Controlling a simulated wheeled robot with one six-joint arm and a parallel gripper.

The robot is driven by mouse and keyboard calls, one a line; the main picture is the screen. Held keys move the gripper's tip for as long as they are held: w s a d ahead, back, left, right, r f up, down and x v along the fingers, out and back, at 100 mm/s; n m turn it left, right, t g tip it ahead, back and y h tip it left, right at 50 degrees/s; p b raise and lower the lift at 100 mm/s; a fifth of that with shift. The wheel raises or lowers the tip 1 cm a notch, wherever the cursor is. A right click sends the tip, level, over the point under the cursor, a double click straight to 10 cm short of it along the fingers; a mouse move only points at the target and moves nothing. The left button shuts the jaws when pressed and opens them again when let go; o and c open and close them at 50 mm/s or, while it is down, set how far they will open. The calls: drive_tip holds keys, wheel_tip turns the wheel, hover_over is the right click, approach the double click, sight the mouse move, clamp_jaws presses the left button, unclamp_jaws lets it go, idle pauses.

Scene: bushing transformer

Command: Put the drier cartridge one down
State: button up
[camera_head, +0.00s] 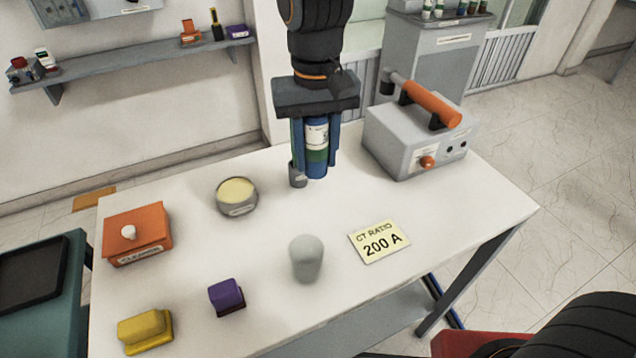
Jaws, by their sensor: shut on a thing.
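My gripper (315,150) points down over the far middle part of the white table (400,290). It is shut on the drier cartridge (317,135), a blue cylinder with a white label and a green band. The cartridge is upright between the two blue fingers. Its lower end is near the table top; I cannot tell whether it touches. A small grey cylinder (297,175) shows just left of the cartridge's lower end, partly hidden by the gripper.
A grey tester box (400,145) with an orange handle stands right of my gripper. A round tin (237,197), an orange cleaner box (137,238), a grey rounded cylinder (306,260), a yellow card (379,241), a purple block (227,298) and a yellow block (146,332) occupy the table. Its right front is clear.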

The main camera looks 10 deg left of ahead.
drive_tip(key=shift+f+p, duration=0.8)
drive_tip(key=shift+f, duration=3.4)
drive_tip(key=shift+s+f, duration=0.1)
drive_tip(key=shift+f, duration=0.1)
drive_tip(key=o, duration=1.2)
drive_tip(key=shift+r, duration=0.1)
